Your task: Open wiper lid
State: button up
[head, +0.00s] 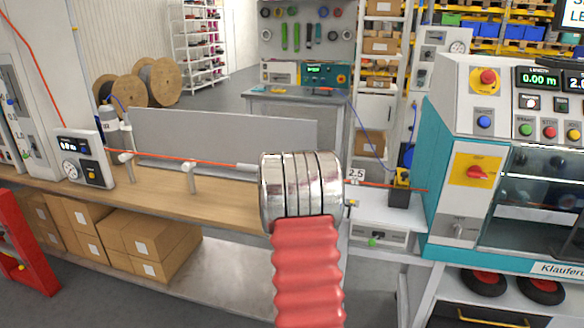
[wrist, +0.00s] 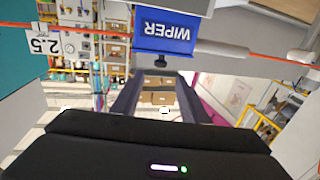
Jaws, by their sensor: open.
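The wiper (wrist: 165,28) is a blue block with upside-down white lettering at the top of the wrist view, on the line of the orange cable (wrist: 246,51). A small dark knob (wrist: 160,61) sticks out from its lower edge. My gripper (wrist: 158,80) is open, its two dark fingers apart just below the knob in the picture and nothing between them. Whether the fingers touch the knob I cannot tell. In the head view my silver and red arm hides the wiper and the gripper. The lid's exact position is unclear.
In the head view the orange cable runs over the wooden bench (head: 170,200), past guide posts (head: 190,178). A 2.5 sign (head: 356,174) and a small black-yellow device (head: 401,187) stand right of my arm. The teal machine (head: 437,180) fills the right side.

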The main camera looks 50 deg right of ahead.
jog(key=x, duration=1)
jog(key=shift+w+d, duration=0.2)
jog(key=shift+d, duration=0.05)
jog(key=shift+c, duration=0.4)
grip_shut()
jog(key=shift+a, duration=0.2)
jog(key=shift+d, duration=0.1)
